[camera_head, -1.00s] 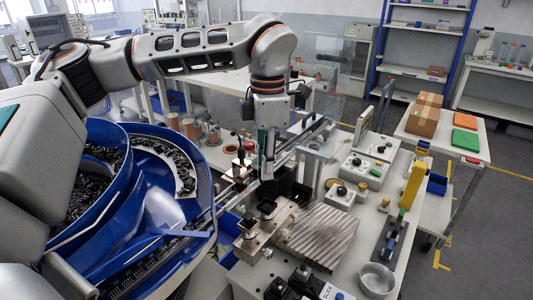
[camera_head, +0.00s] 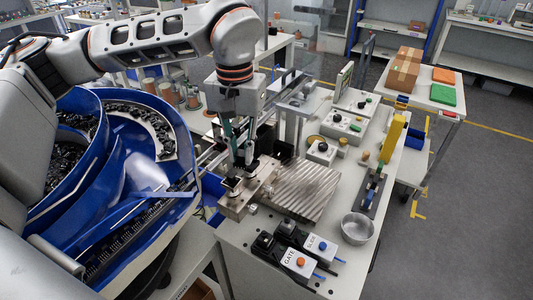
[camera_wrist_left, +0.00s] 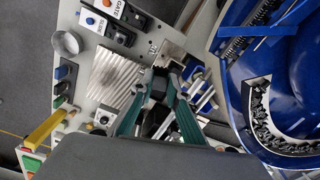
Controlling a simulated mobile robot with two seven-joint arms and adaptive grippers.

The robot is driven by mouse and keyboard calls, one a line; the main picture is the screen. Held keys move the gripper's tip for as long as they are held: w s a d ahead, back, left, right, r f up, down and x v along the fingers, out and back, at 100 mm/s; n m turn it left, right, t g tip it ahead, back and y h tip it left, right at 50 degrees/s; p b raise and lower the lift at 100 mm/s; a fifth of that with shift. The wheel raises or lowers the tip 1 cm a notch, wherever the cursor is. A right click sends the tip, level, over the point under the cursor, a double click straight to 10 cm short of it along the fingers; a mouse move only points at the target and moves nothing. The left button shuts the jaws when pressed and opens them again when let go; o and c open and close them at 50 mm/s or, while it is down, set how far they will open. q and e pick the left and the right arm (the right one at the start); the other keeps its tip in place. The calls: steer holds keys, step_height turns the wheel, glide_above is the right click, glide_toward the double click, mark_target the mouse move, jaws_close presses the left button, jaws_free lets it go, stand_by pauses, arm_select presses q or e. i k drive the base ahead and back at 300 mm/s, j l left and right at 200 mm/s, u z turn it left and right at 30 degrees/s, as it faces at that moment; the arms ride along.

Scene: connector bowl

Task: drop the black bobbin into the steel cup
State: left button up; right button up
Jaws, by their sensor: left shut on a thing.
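My left gripper (camera_head: 239,160) hangs pointing down at the metal fixture block (camera_head: 236,205) beside the ribbed plate. In the left wrist view its green fingers (camera_wrist_left: 159,84) are closed on a small black piece (camera_wrist_left: 158,88), which looks like the black bobbin. In the head view the bobbin is too small and dark to make out between the fingers. The steel cup (camera_head: 357,228) stands upright at the front right of the bench, apart from the gripper. It also shows in the left wrist view (camera_wrist_left: 65,42). My right gripper is not in view.
The ribbed metal plate (camera_head: 303,190) lies between gripper and cup. The GATE and SLIDE switch boxes (camera_head: 298,262) stand left of the cup. A yellow post (camera_head: 393,138) rises behind it. The blue bowl feeder (camera_head: 120,190) fills the left side.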

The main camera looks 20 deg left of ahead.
mark_target(358, 235)
steer(key=i+l+u, duration=0.1)
steer(key=l+u, duration=0.25)
steer(key=l, duration=0.45)
steer(key=l+u, duration=0.3)
steer(key=l, duration=0.5)
steer(key=k+l+u, duration=0.1)
steer(key=l+u, duration=0.25)
steer(key=l, duration=0.4)
